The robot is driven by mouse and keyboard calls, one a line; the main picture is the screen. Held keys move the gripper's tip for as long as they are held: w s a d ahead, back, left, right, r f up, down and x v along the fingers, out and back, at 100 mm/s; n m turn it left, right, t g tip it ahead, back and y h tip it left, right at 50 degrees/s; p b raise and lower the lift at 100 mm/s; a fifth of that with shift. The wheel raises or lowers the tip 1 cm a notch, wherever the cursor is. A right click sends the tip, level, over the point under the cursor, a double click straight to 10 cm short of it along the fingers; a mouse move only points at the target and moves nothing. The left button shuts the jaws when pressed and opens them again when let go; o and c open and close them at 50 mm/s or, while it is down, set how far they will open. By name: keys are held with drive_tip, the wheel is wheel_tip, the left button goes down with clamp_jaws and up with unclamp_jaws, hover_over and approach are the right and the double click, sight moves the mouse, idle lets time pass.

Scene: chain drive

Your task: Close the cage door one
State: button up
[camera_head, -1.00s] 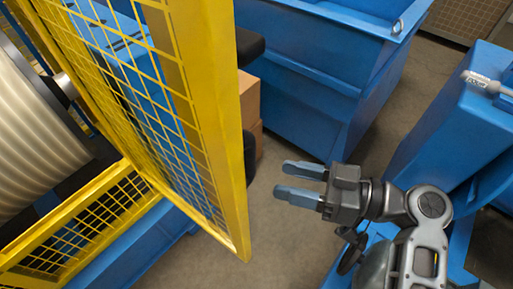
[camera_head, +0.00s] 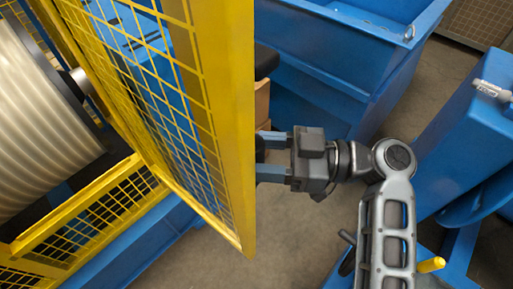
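The cage door (camera_head: 243,130) is a yellow frame with yellow mesh, standing swung out from the cage on the left of the head view. My gripper (camera_head: 262,154) is at the right side of the door's outer edge, pointing left. Its two fingers are apart, and their tips reach the door edge and are partly hidden by it. A dark part attached behind the door edge shows between the fingers. I cannot tell whether the fingers touch it.
A large pale spool (camera_head: 50,110) sits inside the cage, behind the lower yellow mesh rail (camera_head: 75,215). A blue bin (camera_head: 340,60) stands behind my gripper. Blue machinery (camera_head: 470,130) is at the right. Bare floor shows below the gripper.

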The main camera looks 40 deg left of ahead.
drive_tip(key=shift+a, duration=0.1)
clamp_jaws()
idle(0.5)
